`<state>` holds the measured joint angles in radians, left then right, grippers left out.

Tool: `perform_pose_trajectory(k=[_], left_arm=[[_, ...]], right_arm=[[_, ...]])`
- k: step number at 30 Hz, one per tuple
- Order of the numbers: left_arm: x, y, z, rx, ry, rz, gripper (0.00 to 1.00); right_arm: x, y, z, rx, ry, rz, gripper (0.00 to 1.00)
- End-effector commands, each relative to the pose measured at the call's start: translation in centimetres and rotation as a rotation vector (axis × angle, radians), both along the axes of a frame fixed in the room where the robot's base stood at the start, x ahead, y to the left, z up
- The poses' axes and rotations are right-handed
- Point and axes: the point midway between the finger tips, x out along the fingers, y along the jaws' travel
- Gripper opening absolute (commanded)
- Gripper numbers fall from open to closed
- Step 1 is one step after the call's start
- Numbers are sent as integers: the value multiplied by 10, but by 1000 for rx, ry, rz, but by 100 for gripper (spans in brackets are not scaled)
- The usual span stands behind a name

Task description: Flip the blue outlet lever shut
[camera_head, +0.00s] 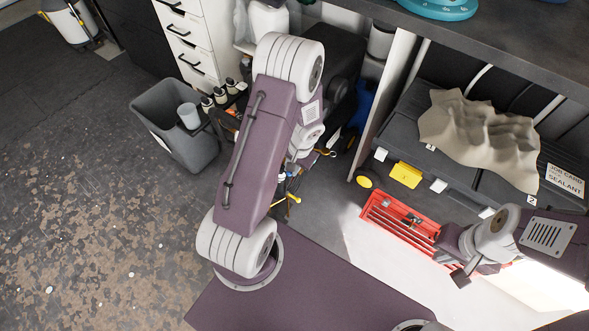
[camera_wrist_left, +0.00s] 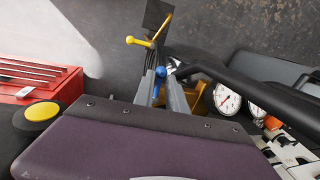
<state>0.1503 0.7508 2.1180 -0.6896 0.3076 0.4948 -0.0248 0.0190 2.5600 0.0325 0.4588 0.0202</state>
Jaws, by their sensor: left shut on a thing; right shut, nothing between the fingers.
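In the left wrist view, the blue outlet lever (camera_wrist_left: 160,72) has its blue ball end between the two grey fingers of my left gripper (camera_wrist_left: 161,88), which is shut on it. The lever's lower part is hidden by the fingers and wrist. A yellow-knobbed lever (camera_wrist_left: 139,42) stands just beyond, apart from the fingers. In the head view my left arm hides most of this spot; the yellow lever (camera_head: 293,198) shows at its right edge. My right gripper (camera_head: 461,277) is shut and empty, above the red toolbox at the right.
Two round gauges (camera_wrist_left: 228,100) are right of my left fingers, beside a thick black bar (camera_wrist_left: 225,72). The red toolbox (camera_head: 400,222) lies by the workbench. A grey bin (camera_head: 175,130) stands left of my left arm. The floor at left is open.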

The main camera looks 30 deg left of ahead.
Motion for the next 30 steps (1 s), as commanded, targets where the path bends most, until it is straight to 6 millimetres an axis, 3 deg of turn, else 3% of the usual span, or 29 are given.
perform_pose_trajectory(k=[10,11,12,21,23,30], left_arm=[[0,3,0,0,-2,-73,0],[0,3,0,0,-1,-72,25],[0,3,0,0,-1,-72,31],[0,3,2,0,-1,-71,31],[0,2,10,0,-2,-71,31],[0,-9,64,0,-3,-71,31]], right_arm=[[0,0,-3,0,0,0,0],[0,0,-3,0,0,0,0],[0,0,-3,0,0,0,0],[0,0,-1,0,0,0,0],[0,0,4,0,0,0,0],[0,0,38,0,0,0,0]])
